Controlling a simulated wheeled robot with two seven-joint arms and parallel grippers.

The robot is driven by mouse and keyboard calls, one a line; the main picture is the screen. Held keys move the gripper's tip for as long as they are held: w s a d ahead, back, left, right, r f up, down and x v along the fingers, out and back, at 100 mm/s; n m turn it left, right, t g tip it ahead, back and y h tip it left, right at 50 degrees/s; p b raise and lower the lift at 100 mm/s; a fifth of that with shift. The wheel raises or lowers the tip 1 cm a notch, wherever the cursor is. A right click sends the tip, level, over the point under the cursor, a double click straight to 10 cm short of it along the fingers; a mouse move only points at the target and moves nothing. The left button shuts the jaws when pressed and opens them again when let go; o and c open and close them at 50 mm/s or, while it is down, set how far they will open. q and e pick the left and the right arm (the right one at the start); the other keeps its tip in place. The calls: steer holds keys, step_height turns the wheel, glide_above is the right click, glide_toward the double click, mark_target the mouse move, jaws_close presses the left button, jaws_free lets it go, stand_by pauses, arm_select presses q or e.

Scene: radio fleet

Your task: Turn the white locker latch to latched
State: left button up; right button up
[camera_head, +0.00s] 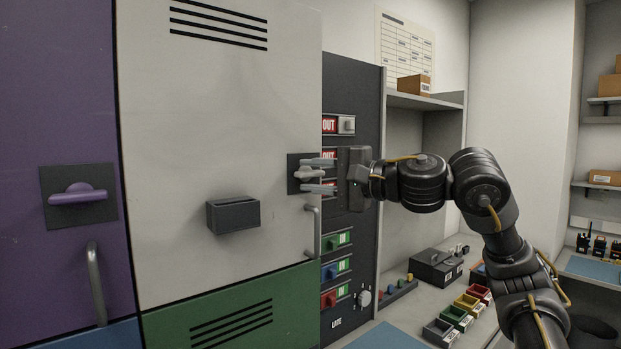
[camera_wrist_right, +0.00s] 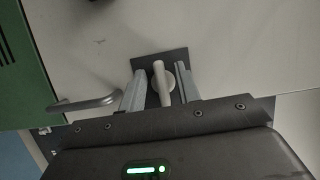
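The white locker door (camera_head: 220,110) is shut in the head view. Its latch (camera_head: 308,174) is a pale lever on a dark square plate at the door's right edge, and the lever looks about level, pointing right. My right gripper (camera_head: 319,175) reaches in from the right, with one finger above the lever and one below. In the right wrist view the latch lever (camera_wrist_right: 162,84) lies between the two fingers of the right gripper (camera_wrist_right: 160,90), with a narrow gap on each side. The gripper is open. My left gripper is out of view.
A grey door handle (camera_head: 313,231) is just below the latch. A dark box (camera_head: 233,214) sticks out from the white door. A purple locker (camera_head: 60,130) is at left, a green one (camera_head: 235,310) below. A dark panel with coloured tags (camera_head: 345,120) stands behind the gripper.

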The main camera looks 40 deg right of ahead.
steer(key=b+v, duration=0.3)
steer(key=v, duration=0.7)
stand_by(0.3)
